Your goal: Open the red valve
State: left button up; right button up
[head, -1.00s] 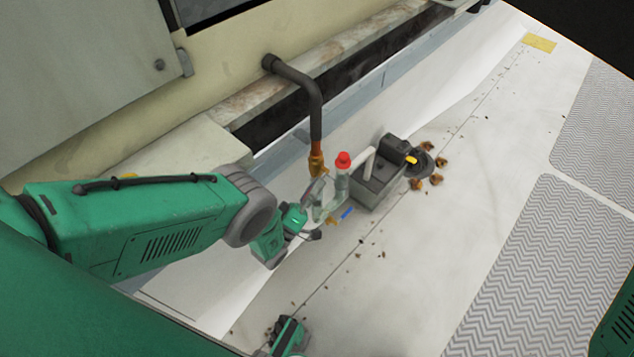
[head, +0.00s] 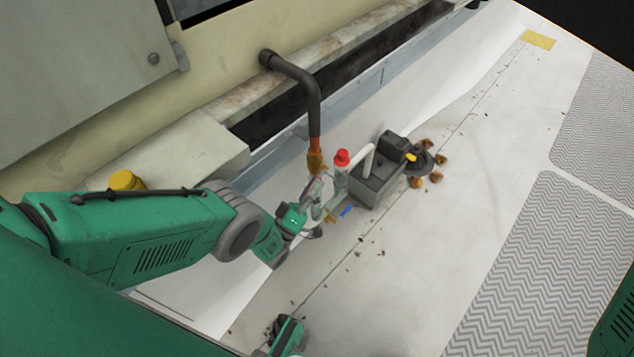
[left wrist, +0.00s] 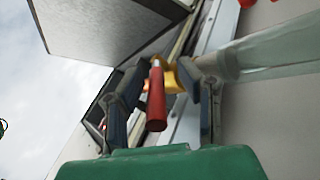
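The red valve handle (left wrist: 156,98) shows in the left wrist view as a red lever in front of a brass-coloured body (left wrist: 168,76). My left gripper (left wrist: 163,82) is open, with a dark finger on each side of the handle and visible gaps between. In the head view my left gripper (head: 314,212) is low beside the clear pipe and brass fitting, and it hides the red lever. My right gripper does not show clearly.
A clear pipe with a red cap (head: 342,158), a blue handle (head: 347,211) and a dark grey pump box (head: 378,182) stand close by. A black pipe (head: 311,95) comes down to a copper fitting (head: 316,162). Brown debris (head: 436,178) lies beyond the pump.

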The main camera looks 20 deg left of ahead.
pick_arm(q)
jog(key=shift+w+d+r, duration=0.1)
jog(key=shift+w+r, duration=0.05)
jog(key=shift+r, duration=0.15)
